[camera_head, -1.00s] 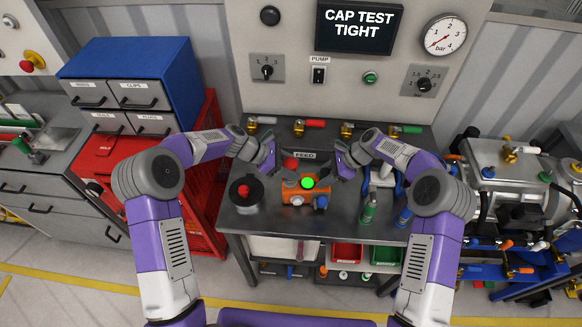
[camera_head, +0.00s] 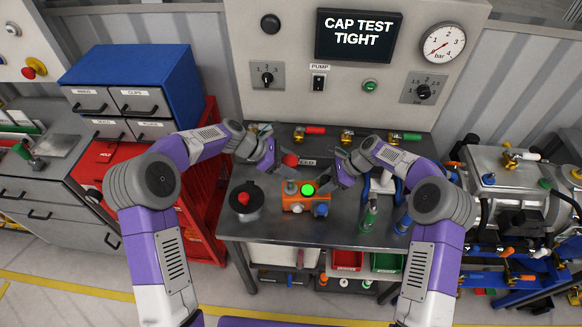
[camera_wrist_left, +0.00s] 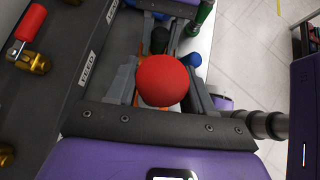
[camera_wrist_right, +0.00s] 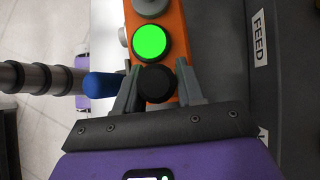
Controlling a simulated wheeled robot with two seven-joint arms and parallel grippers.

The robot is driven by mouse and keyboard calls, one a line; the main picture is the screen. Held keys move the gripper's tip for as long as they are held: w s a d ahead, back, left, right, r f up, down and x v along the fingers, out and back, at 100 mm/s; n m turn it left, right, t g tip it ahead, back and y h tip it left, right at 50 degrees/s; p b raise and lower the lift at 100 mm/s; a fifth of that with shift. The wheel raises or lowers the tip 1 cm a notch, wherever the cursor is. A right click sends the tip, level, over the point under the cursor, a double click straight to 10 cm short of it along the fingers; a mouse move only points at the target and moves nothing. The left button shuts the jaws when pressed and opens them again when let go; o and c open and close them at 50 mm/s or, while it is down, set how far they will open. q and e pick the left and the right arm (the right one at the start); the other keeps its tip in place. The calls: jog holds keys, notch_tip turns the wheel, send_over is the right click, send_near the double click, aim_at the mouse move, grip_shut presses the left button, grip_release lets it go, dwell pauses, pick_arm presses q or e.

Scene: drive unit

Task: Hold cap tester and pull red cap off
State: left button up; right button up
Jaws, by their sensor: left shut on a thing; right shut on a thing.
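The orange cap tester (camera_head: 305,206) stands on the grey bench, with a lit green lamp (camera_head: 308,190) and a bare grey stub (camera_head: 291,187) on top. The red cap (camera_head: 290,160) is above and apart from the stub. My left gripper (camera_head: 282,160) is shut on the red cap, which fills the space between its fingers in the left wrist view (camera_wrist_left: 163,80). My right gripper (camera_head: 335,175) is shut on the cap tester. In the right wrist view its fingers (camera_wrist_right: 155,85) flank the end with a black round part (camera_wrist_right: 157,80).
A black canister with a red knob (camera_head: 243,198) stands left of the tester. Blue and green fittings (camera_head: 368,218) stand to the right. Several valves (camera_head: 348,134) line the bench's back edge. The screen (camera_head: 359,35) reads CAP TEST TIGHT.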

jog(key=o, duration=1.2)
jog(key=shift+s+f, duration=0.1)
jog(key=shift+f, duration=0.1)
jog(key=v, duration=1.2)
jog(key=shift+r, duration=0.2)
jog(key=shift+f, duration=0.1)
